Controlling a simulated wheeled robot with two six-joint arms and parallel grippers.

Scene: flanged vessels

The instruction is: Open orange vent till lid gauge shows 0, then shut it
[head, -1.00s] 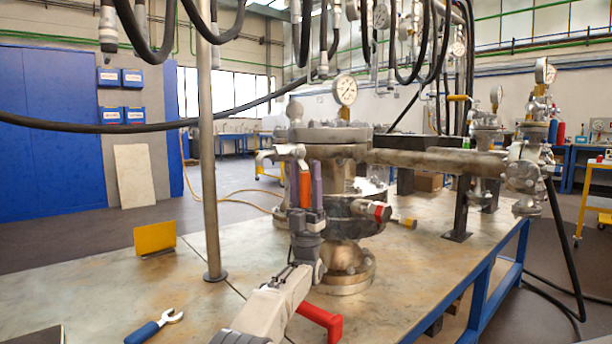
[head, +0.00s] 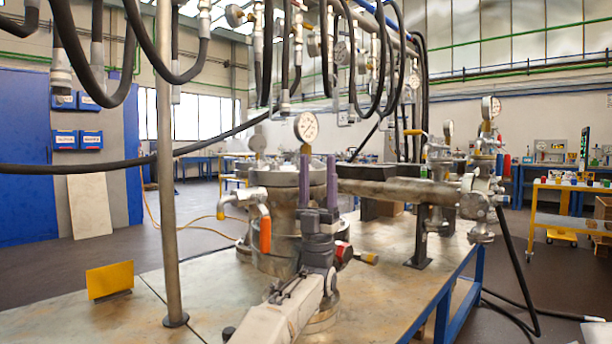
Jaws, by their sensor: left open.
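The flanged metal vessel (head: 272,179) stands on the table at the middle of the head view. The round white lid gauge (head: 306,126) is above its lid; its needle is too small to read. The orange vent handle (head: 265,235) hangs roughly upright below a grey valve body (head: 248,199) on the vessel's left side. My left gripper (head: 318,182) points up in front of the vessel, its two purple fingers apart and nothing seen between them. It is to the right of the orange handle, apart from it in the picture. My right gripper is not in view.
A metal post (head: 167,180) and a yellow plate (head: 109,280) stand on the table (head: 150,325) at left. A red-capped fitting (head: 343,252) is right of my gripper. A thick pipe (head: 395,190) runs right from the vessel. Black hoses (head: 125,75) hang above.

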